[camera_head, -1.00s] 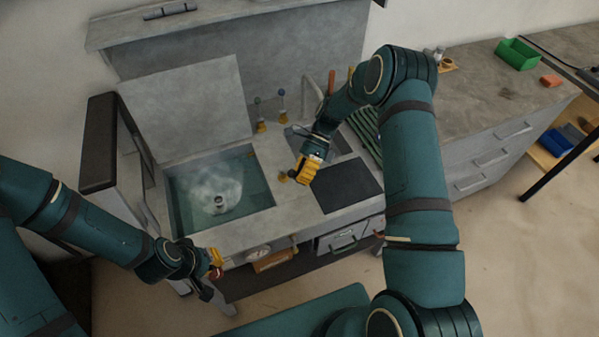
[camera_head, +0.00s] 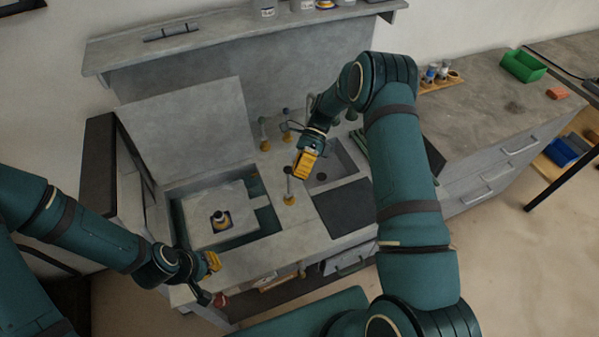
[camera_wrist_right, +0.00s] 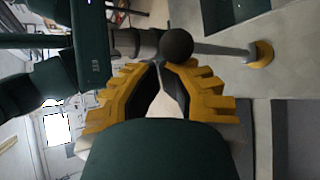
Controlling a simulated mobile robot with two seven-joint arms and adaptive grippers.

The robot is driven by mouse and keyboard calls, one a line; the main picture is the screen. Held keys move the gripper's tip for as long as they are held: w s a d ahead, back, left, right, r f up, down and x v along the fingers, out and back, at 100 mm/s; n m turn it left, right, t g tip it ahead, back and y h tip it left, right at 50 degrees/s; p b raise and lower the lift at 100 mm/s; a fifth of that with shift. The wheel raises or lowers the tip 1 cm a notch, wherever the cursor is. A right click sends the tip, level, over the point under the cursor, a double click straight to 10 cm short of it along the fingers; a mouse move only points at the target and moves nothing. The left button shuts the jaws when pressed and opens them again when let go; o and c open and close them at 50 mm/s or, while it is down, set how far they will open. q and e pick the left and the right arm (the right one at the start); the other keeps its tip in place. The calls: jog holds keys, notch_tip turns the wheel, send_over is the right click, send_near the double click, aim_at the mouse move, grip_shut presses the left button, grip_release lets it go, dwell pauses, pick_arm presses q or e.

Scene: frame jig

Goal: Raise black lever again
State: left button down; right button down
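The black lever (camera_head: 289,186) stands roughly upright on a yellow base at the front of the bench, between basin and sink. In the right wrist view its round black knob (camera_wrist_right: 177,46) is just beyond my fingertips, with a grey rod running right to the yellow base (camera_wrist_right: 262,53). My right gripper (camera_head: 304,166) is just right of the knob; its yellow fingers (camera_wrist_right: 160,66) converge to touching tips with nothing held between them. Whether they touch the knob is unclear. My left gripper (camera_head: 212,270) is by the bench's front edge; its opening cannot be made out.
A basin (camera_head: 183,228) at left holds a pale raised block (camera_head: 215,205) with a dark round fitting. Two other levers (camera_head: 264,132) stand behind. A sink (camera_head: 335,170) and dark plate (camera_head: 345,207) lie to the right. A red knob (camera_head: 220,300) is near my left gripper.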

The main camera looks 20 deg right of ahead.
pick_arm(q)
jog(key=shift+w, duration=0.1)
pick_arm(e)
jog(key=shift+w+a+r, duration=0.3)
jog(key=shift+w, duration=0.15)
pick_arm(q)
jog(key=shift+a, duration=0.1)
pick_arm(e)
jog(key=d+v, duration=0.1)
jog(key=v, duration=1)
jog(key=shift+d, duration=0.15)
dwell(0.4)
